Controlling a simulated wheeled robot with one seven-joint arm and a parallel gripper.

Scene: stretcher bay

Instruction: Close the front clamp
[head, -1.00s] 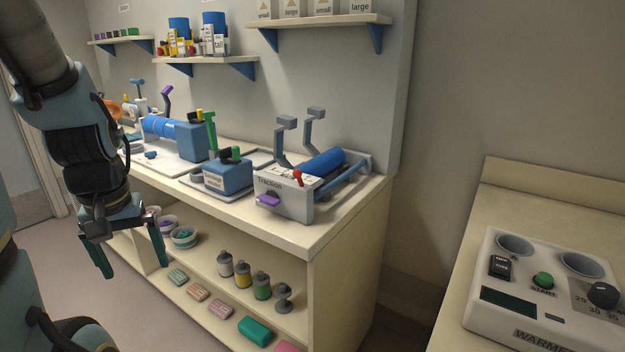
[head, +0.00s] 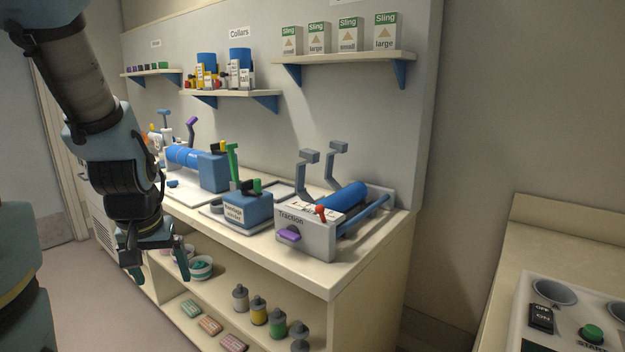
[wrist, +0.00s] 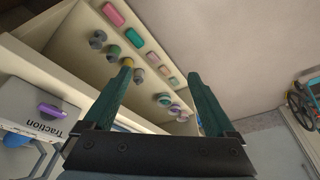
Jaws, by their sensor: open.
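The traction unit (head: 305,232) is a grey box on the counter with a blue roller (head: 343,203), a purple knob (head: 289,234) and a red lever (head: 320,211). Two grey cranked clamp arms stand raised at it: a nearer one (head: 302,176) and a farther one (head: 331,163). I cannot tell for certain which is the front clamp. My gripper (head: 158,262) hangs open and empty left of the unit, in front of the counter and well apart from the clamps. In the wrist view my gripper (wrist: 160,80) is open, with the traction unit (wrist: 38,110) at the left edge.
A blue bandage box (head: 248,210) with a green lever stands left of the traction unit. The counter (head: 300,272) has shelves below with bottles and bowls. Sling boxes (head: 347,35) sit on a wall shelf above. A warmer (head: 560,315) stands at right. The floor before the counter is clear.

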